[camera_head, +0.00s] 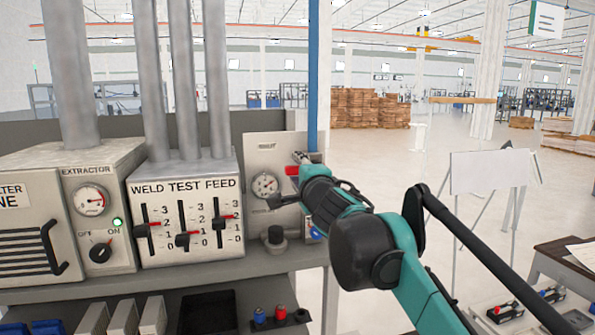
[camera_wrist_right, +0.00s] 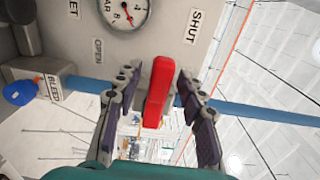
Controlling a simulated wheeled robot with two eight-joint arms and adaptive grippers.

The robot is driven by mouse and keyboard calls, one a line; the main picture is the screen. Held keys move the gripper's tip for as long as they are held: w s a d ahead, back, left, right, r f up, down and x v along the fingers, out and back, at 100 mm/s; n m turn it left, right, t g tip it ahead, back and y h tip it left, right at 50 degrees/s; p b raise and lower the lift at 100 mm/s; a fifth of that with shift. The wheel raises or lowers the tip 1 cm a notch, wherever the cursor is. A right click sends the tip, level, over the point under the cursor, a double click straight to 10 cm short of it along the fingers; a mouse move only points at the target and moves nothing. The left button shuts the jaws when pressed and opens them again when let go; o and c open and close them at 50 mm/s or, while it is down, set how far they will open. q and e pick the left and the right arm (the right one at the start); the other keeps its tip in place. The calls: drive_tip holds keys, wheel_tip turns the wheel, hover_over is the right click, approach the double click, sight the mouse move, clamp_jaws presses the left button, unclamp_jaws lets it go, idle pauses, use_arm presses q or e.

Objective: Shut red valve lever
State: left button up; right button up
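The red valve lever (camera_wrist_right: 158,92) stands out from the pale panel in the right wrist view, between the OPEN and SHUT labels. A small part of the red lever (camera_head: 292,170) shows in the head view, the rest hidden by my gripper. My right gripper (camera_wrist_right: 159,74) is open, with one finger on each side of the lever. Small gaps show between the fingers and the lever. In the head view my right gripper (camera_head: 288,179) is at the panel, just right of the gauge. My left gripper is not in view.
A round gauge (camera_head: 265,185) sits on the panel beside the lever. A blue pipe (camera_head: 313,75) rises behind it. A blue bleed knob (camera_wrist_right: 19,92) is close by. The weld test feed box (camera_head: 187,210) stands left. Open floor lies to the right.

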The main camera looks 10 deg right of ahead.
drive_tip(key=shift+s, duration=0.1)
drive_tip(key=s, duration=1.1)
drive_tip(key=shift+s+d, duration=0.2)
drive_tip(key=shift+s, duration=0.2)
drive_tip(key=s+d+f+n+g+h+b, duration=0.1)
drive_tip(key=s+d+f+n+g+b, duration=0.2)
drive_tip(key=f+b, duration=1.25)
drive_tip(key=s+d+f+n+g+h+b, duration=0.25)
drive_tip(key=f+n+b, duration=0.2)
drive_tip(key=f, duration=2.25)
drive_tip(key=s+a+f+n+g+y+b, duration=0.1)
drive_tip(key=s+f+n+b, duration=0.2)
drive_tip(key=f, duration=1)
drive_tip(key=s+a+f+n+g+y+b, duration=0.1)
drive_tip(key=s+f+n+b, duration=0.3)
drive_tip(key=f+b, duration=0.5)
drive_tip(key=s+a+f+n+g+y+b, duration=0.1)
drive_tip(key=s+f+b, duration=0.5)
drive_tip(key=f, duration=1.2)
drive_tip(key=shift+s+a+f+n+g, duration=0.35)
drive_tip(key=shift+s+a+n+g, duration=0.1)
drive_tip(key=shift+n+g, duration=0.75)
